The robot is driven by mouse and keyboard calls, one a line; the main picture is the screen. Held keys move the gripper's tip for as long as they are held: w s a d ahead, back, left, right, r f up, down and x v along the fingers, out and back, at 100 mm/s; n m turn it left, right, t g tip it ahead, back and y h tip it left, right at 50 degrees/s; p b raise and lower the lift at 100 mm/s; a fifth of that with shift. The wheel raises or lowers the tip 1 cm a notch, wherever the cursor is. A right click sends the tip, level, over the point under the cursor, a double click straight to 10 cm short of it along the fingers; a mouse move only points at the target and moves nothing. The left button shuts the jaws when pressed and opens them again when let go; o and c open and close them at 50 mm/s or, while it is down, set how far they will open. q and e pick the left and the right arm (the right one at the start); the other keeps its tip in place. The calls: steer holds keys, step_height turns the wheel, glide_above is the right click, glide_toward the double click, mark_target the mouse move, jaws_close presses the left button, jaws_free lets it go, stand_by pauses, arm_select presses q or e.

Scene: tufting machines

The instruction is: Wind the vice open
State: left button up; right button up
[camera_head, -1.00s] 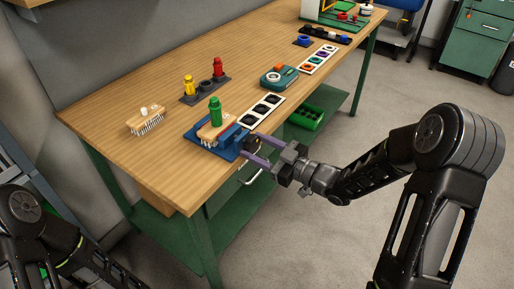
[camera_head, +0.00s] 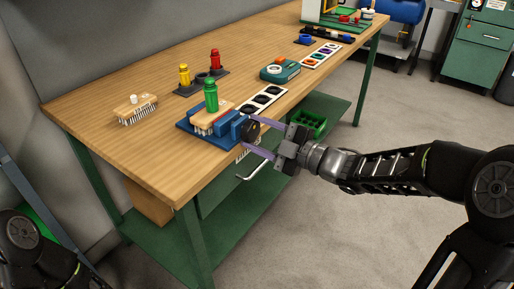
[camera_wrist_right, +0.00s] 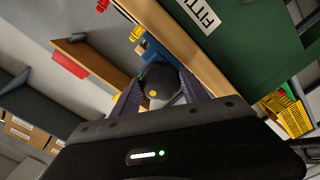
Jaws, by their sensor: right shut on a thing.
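The blue vice (camera_head: 192,125) is at the bench's front edge, with a wooden pinned block (camera_head: 205,117) and a green peg-like piece (camera_head: 211,95) at its jaws. How far the jaws are apart is hard to tell. My left gripper is out of view; only part of that arm shows.
Yellow and red pieces stand in a dark holder (camera_head: 203,83) behind the vice. Another pinned block (camera_head: 135,109) lies at left. A strip with black round sockets (camera_head: 263,99) and a teal device (camera_head: 280,71) lie to the right. A drawer handle (camera_head: 253,170) juts out below the vice.

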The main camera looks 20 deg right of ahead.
steer(key=n+b, duration=0.3)
steer(key=b, duration=0.2)
steer(key=n+b, duration=0.2)
steer(key=shift+f+n, duration=0.3)
steer(key=shift+f, duration=0.05)
steer(key=n+b, duration=0.8)
steer(key=b, duration=0.1)
steer(key=shift+r, duration=0.1)
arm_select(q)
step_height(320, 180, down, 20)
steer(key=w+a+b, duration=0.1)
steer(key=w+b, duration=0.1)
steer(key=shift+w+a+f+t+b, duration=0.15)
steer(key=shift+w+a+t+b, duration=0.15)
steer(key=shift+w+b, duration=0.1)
arm_select(e)
steer(key=shift+r+n, duration=0.25)
steer(key=shift+n, duration=1.45)
steer(key=o, duration=1.4)
steer(key=shift+c, duration=0.2)
